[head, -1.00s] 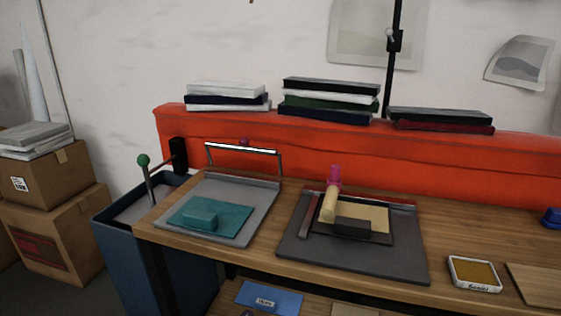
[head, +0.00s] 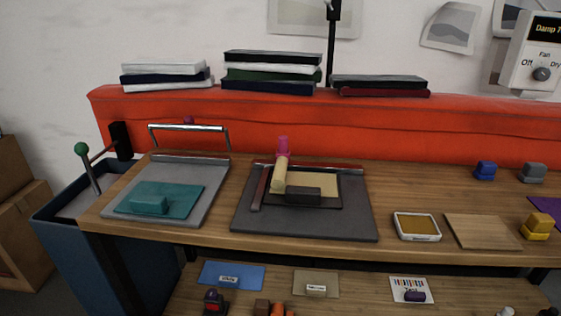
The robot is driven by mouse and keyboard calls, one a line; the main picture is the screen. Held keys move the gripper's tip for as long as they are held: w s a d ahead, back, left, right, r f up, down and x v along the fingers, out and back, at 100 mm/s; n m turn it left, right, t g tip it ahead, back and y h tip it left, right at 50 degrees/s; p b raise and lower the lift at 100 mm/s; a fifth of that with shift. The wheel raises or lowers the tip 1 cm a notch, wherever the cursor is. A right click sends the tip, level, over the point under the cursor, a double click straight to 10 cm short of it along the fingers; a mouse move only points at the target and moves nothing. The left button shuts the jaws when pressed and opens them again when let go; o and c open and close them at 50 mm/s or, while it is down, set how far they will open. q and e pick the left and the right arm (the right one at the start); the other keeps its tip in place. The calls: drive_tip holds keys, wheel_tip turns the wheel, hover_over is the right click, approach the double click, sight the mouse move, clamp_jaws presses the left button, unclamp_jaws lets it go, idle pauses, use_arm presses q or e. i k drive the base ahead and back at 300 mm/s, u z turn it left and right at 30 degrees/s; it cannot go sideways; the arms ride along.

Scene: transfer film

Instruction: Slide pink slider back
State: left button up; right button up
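A pink slider knob (head: 283,145) stands at the back edge of the dark grey press board (head: 250,213), at the top end of a pale cylinder (head: 280,175). The cylinder lies over a tan sheet (head: 317,184) in a dark frame, beside a black block (head: 303,194). A dark red bar (head: 260,188) lies along the frame's left side. Neither of my grippers is in view.
Left of the board is a grey tray (head: 215,178) with a teal plate and a silver handle bar (head: 188,127). An ink pad (head: 417,226) and a wooden board (head: 482,232) lie to the right. Book stacks (head: 272,73) stand on the red ledge behind.

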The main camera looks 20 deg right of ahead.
sight(283, 155)
drive_tip(key=u, duration=1.5)
drive_tip(key=k, duration=1)
drive_tip(key=z, duration=1.1)
drive_tip(key=i, duration=0.55)
drive_tip(key=z, duration=0.05)
